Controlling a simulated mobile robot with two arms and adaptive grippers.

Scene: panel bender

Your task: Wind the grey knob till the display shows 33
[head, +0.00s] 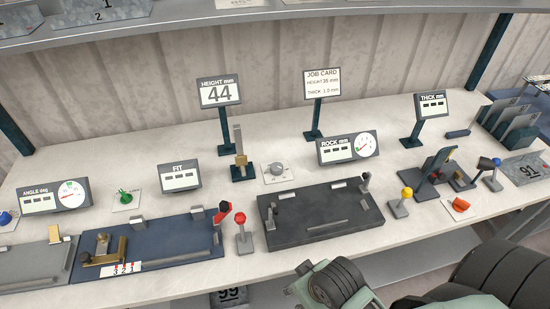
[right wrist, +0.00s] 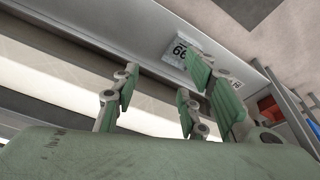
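The grey knob (head: 277,168) sits on a small white plate on the bench, right of the height gauge post. The HEIGHT mm display (head: 219,93) stands on a dark post behind it and reads 44. No gripper touches the knob. My right gripper (right wrist: 165,98) shows in the right wrist view with its green fingers apart and nothing between them. It is below the bench edge, away from the knob. Part of my right arm shows at the bottom right of the head view. My left gripper is not in view.
The dark block with a slot (head: 318,212) lies in front of the knob. A red-topped lever (head: 241,226) and a yellow-topped lever (head: 405,198) stand near the front. The job card (head: 321,83) stands behind.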

